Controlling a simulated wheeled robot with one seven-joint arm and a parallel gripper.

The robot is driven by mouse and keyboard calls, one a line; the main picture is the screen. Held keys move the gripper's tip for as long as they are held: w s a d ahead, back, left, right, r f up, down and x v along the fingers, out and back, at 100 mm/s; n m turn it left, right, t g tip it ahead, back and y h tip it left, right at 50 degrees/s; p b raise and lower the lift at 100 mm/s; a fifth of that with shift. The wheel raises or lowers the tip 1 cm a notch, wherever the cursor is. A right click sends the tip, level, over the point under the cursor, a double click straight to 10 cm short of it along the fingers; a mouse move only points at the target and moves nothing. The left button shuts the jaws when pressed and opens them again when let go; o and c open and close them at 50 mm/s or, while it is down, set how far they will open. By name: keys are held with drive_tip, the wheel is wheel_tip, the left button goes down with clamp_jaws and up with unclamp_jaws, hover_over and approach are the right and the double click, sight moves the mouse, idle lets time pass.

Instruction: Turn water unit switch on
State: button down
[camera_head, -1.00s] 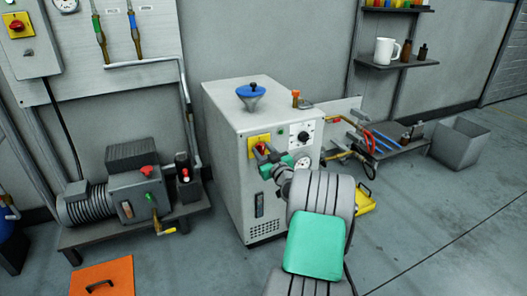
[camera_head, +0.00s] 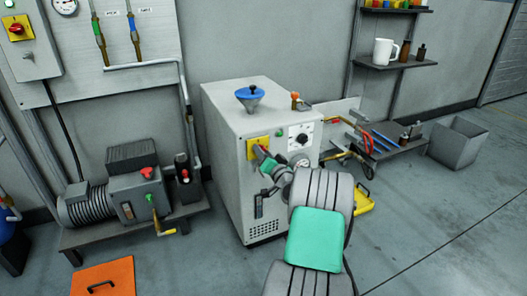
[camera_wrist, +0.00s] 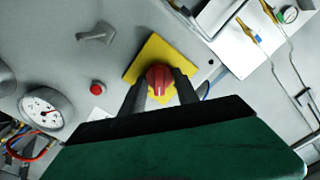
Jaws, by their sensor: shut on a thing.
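The water unit (camera_head: 225,165) is a white cabinet with a control panel on its front. Its switch is a red rotary knob (camera_wrist: 159,77) on a yellow square plate (camera_wrist: 140,62); the plate also shows in the head view (camera_head: 253,151). My gripper (camera_wrist: 161,86) has its two dark fingers on either side of the red knob and is shut on it. In the head view my gripper (camera_head: 263,156) reaches the yellow plate from the front right and hides most of the knob.
A pump (camera_head: 130,190) stands to the left. A wall panel (camera_head: 28,50) has a similar red switch.

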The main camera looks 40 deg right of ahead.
drive_tip(key=shift+s+d+m+p, duration=0.1)
drive_tip(key=shift+m+p, duration=0.7)
drive_tip(key=shift+m, duration=1.1)
drive_tip(key=shift+d+m+p, duration=0.1)
drive_tip(key=shift+m+p, duration=0.7)
drive_tip(key=shift+m, duration=1.1)
drive_tip(key=shift+f, duration=0.1)
drive_tip(key=c, duration=1.2)
unclamp_jaws()
drive_tip(key=o, duration=0.3)
drive_tip(key=shift+a, duration=0.15)
drive_tip(key=p+v, duration=0.1)
drive_tip(key=v, duration=0.6)
drive_tip(key=shift+s, duration=0.35)
